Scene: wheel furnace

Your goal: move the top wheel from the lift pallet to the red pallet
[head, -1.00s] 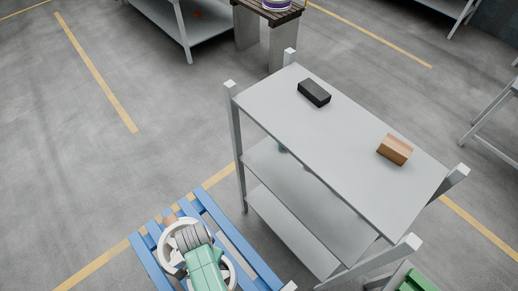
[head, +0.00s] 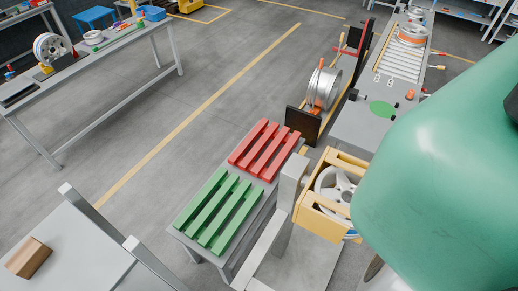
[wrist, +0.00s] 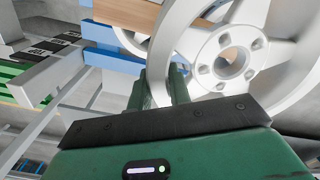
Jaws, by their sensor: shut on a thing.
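In the wrist view my gripper (wrist: 165,85) is shut on a pale spoked wheel (wrist: 230,58). Its fingers grip the rim near the picture's middle, and the hub with its bolt holes faces the camera. Part of another pale rim (wrist: 128,40) shows behind the fingers. Blue slats (wrist: 108,62), which look like the lift pallet, lie behind it; whether the held wheel touches anything there I cannot tell. The red pallet (head: 265,148) lies empty on a grey table in the head view.
A green pallet (head: 218,210) lies beside the red one. A yellow frame (head: 318,222) with a wheel inside stands close on the right. A dark panel (head: 303,123) and an upright wheel (head: 322,88) stand behind the red pallet. My green arm covers the right side.

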